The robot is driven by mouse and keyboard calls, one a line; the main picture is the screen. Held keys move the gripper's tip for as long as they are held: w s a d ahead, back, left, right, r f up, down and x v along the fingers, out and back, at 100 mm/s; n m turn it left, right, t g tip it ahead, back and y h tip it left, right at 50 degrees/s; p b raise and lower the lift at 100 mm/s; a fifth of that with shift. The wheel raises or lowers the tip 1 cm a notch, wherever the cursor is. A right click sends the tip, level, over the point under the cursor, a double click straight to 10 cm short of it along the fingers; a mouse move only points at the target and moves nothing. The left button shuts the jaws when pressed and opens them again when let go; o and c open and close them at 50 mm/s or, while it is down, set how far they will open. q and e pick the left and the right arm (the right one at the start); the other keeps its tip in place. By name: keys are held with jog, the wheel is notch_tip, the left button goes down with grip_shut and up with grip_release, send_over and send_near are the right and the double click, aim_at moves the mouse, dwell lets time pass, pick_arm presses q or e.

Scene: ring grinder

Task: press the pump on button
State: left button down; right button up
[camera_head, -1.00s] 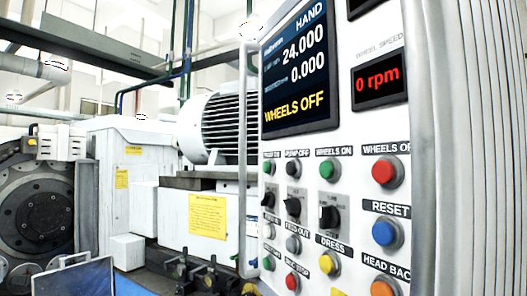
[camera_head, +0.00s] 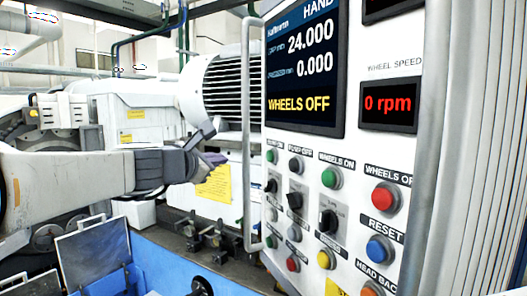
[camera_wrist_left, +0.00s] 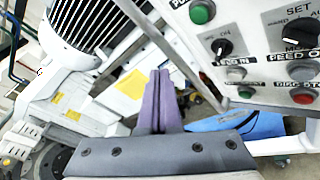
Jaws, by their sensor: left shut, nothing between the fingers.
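The control panel (camera_head: 345,160) stands on the right in the head view. The green pump on button (camera_head: 271,156) is at the left end of its top button row, with its label partly cut off by the angle. In the left wrist view a green button (camera_wrist_left: 202,12) shows at the top edge under a partly cropped label that starts with "PU". My left gripper (camera_head: 214,159) is left of the panel, at about the button's height and apart from it. Its purple fingers (camera_wrist_left: 160,77) are together, with nothing between them.
A grey vertical handle bar (camera_head: 247,130) runs along the panel's left edge, between my gripper and the buttons in the head view. A black pump off button (camera_head: 295,166) and a green wheels on button (camera_head: 331,177) sit close by. A white motor (camera_head: 220,88) stands behind.

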pick_arm(q)
jog(key=w+d, duration=0.3)
jog(key=d, duration=0.5)
jog(key=shift+d, duration=0.15)
jog(key=shift+w+d, duration=0.1)
jog(key=shift+d, duration=0.05)
dwell(2.1)
jog(key=shift+w+d, duration=0.1)
jog(key=shift+d, duration=0.15)
jog(key=shift+w+d, duration=0.15)
jog(key=shift+d, duration=0.35)
dwell(0.9)
jog(key=shift+a, duration=0.1)
jog(key=shift+s+a, duration=0.35)
jog(key=shift+a, duration=0.45)
jog(key=shift+s+a, duration=0.3)
jog(key=shift+a, duration=0.5)
jog(key=shift+s+a, duration=0.3)
jog(key=shift+a, duration=0.45)
jog(key=shift+s+a, duration=0.3)
jog(key=shift+a, duration=0.5)
